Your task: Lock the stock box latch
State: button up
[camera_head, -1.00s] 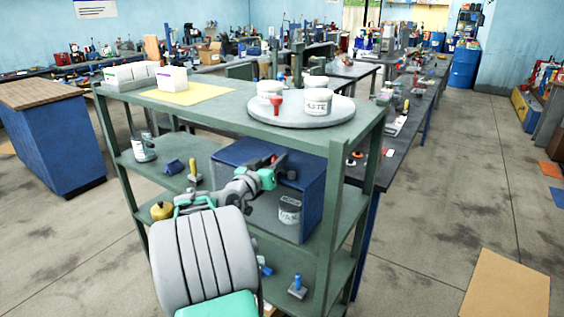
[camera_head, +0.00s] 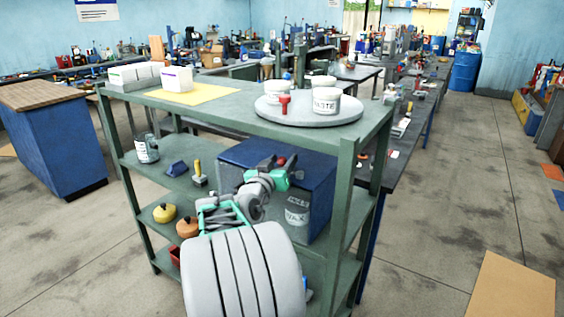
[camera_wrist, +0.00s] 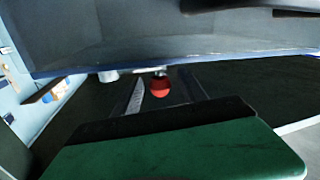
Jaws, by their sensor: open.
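The stock box (camera_head: 232,176) is a blue box on the shelf unit's middle shelf, under the top board. A dark-lidded jar (camera_head: 297,212) shows at its front, apparently inside. A small red knob (camera_head: 281,160), perhaps part of the latch, shows at the box's upper front. My gripper (camera_head: 283,167) is open at this upper front, its dark jaws close to the red knob; contact cannot be told. In the wrist view a red ball (camera_wrist: 160,88) sits below a grey-blue panel (camera_wrist: 150,40), with a dark jaw part at the top right. The latch's position is unclear.
The green shelf unit (camera_head: 225,112) carries white boxes (camera_head: 150,76) and a round grey tray (camera_head: 307,112) with jars on top. A yellow-handled tool (camera_head: 198,172), a yellow pot (camera_head: 165,213) and an orange pot (camera_head: 187,227) stand on lower shelves.

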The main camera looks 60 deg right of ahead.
jog(key=b+v, duration=0.1)
jog(key=v, duration=0.6)
jog(key=shift+a+b, duration=0.35)
jog(key=shift+a, duration=0.05)
jog(key=shift+s, duration=0.1)
jog(key=w+a+f+n+t+y+p, duration=0.25)
jog(key=w+a+f+y, duration=0.2)
jog(key=a, duration=0.55)
jog(key=w+a+f+n+t+y+p, duration=0.1)
jog(key=w+a+f+n+y, duration=0.35)
jog(key=a, duration=0.65)
jog(key=s+a+f+n+g+y, duration=0.2)
jog(key=s+a+n+y, duration=0.1)
jog(key=a, duration=0.8)
jog(key=s+a+f+n+g+y+p, duration=0.1)
jog(key=s+a+y, duration=0.4)
jog(key=a, duration=0.7)
jog(key=s+f+n+g, duration=0.1)
jog(key=s+f+n, duration=0.1)
jog(key=shift+n+y+p, duration=0.3)
jog(key=shift+s, duration=0.1)
